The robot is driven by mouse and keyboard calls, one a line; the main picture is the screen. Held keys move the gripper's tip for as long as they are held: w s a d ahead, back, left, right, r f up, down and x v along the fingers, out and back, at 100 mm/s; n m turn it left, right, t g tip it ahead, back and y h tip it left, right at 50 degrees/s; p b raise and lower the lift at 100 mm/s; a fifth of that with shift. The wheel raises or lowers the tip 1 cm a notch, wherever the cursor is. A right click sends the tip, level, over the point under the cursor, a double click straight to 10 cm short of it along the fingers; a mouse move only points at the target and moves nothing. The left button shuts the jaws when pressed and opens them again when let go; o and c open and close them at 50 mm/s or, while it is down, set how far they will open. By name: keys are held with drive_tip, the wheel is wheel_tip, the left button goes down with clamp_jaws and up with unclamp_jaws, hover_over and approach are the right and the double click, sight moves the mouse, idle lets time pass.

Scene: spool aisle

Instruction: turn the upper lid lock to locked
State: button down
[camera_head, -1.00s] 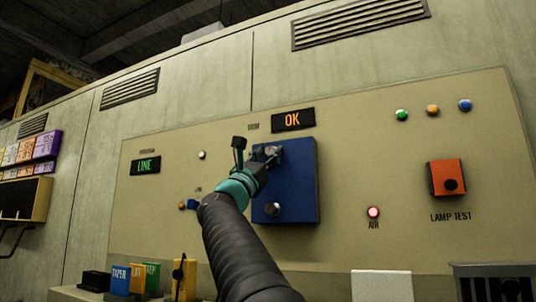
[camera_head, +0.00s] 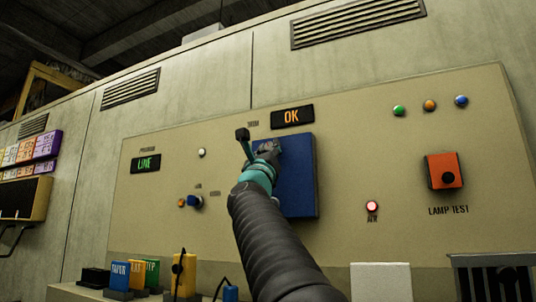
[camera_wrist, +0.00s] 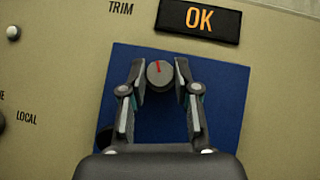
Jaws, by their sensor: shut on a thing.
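The blue lid (camera_head: 298,180) is on the beige panel; it fills the middle of the wrist view (camera_wrist: 226,105). The upper lid lock (camera_wrist: 160,74) is a round grey knob with a red mark pointing nearly straight up in the wrist view, leaning slightly left. My gripper (camera_wrist: 160,77) is shut on this knob, one finger on each side. In the head view my gripper (camera_head: 267,150) is at the lid's upper left and mostly covers the knob. The lower lock is hidden behind my arm in the head view.
An orange OK display (camera_head: 292,117) sits just above the lid. To the right are a red AIR lamp (camera_head: 372,207) and an orange LAMP TEST box (camera_head: 444,171). Coloured blocks (camera_head: 135,275) stand on the ledge below.

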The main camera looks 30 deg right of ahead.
drive_tip(key=n+y+p, duration=0.3)
drive_tip(key=n+y, duration=0.1)
drive_tip(key=n, duration=0.2)
drive_tip(key=r+n+y+p, duration=0.1)
drive_tip(key=n+y+p, duration=0.2)
drive_tip(key=n+y, duration=0.2)
drive_tip(key=n+y+p, duration=0.3)
drive_tip(key=n+y, duration=0.2)
drive_tip(key=n, duration=0.1)
drive_tip(key=shift+s+d+r+n+p, duration=0.2)
drive_tip(key=shift+s+r+n+p, duration=0.05)
drive_tip(key=shift+s+n+p, duration=0.15)
drive_tip(key=shift+f+n+g+p, duration=0.2)
drive_tip(key=shift+n+g+p, duration=0.4)
drive_tip(key=shift+p, duration=0.45)
drive_tip(key=shift+f+n+y, duration=0.1)
drive_tip(key=shift+n+y, duration=0.2)
drive_tip(key=shift+w, duration=0.1)
drive_tip(key=c, duration=0.8)
unclamp_jaws()
drive_tip(key=shift+c, duration=0.2)
drive_tip(key=shift+f, duration=0.1)
drive_tip(key=s+a+f, duration=0.1)
drive_tip(key=s, duration=1.1)
drive_tip(key=shift+a+f, duration=0.25)
drive_tip(key=shift+a, duration=0.05)
